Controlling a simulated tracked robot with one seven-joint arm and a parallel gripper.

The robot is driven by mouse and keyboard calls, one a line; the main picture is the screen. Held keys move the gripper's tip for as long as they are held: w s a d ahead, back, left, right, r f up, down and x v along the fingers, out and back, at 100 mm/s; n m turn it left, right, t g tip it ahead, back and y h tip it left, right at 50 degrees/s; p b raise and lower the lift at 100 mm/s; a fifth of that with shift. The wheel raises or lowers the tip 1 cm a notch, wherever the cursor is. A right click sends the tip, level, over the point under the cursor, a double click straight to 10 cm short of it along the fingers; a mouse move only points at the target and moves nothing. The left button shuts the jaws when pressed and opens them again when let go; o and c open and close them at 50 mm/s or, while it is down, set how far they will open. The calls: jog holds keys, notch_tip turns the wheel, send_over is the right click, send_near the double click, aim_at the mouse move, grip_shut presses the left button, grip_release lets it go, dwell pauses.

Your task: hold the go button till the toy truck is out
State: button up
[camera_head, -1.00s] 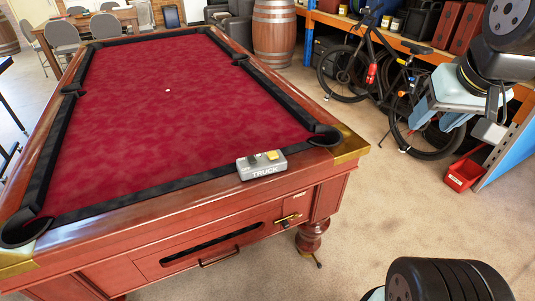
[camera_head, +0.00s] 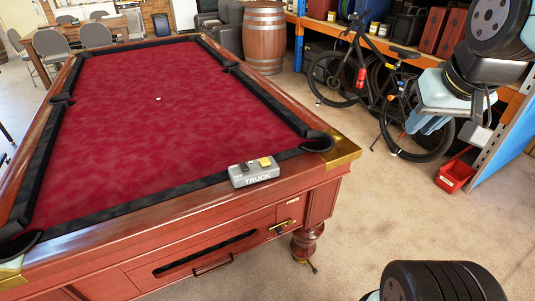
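A grey control box (camera_head: 254,173) marked TRUCK sits on the near wooden rail of the pool table, by the near right corner. It has a raised yellow button (camera_head: 265,162) on its right and a small dark switch (camera_head: 244,167) on its left. My gripper (camera_head: 424,126) hangs in the upper right, well to the right of the box and apart from it. Its blue fingers are together, with nothing seen between them. No toy truck can be made out in view.
The pool table (camera_head: 90,245) has a red cloth with a small white ball (camera_head: 158,99) on it. A bicycle (camera_head: 375,80), a barrel (camera_head: 264,38) and a red bin (camera_head: 455,176) stand beyond. The floor right of the table is clear.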

grip_shut()
dwell(1.2)
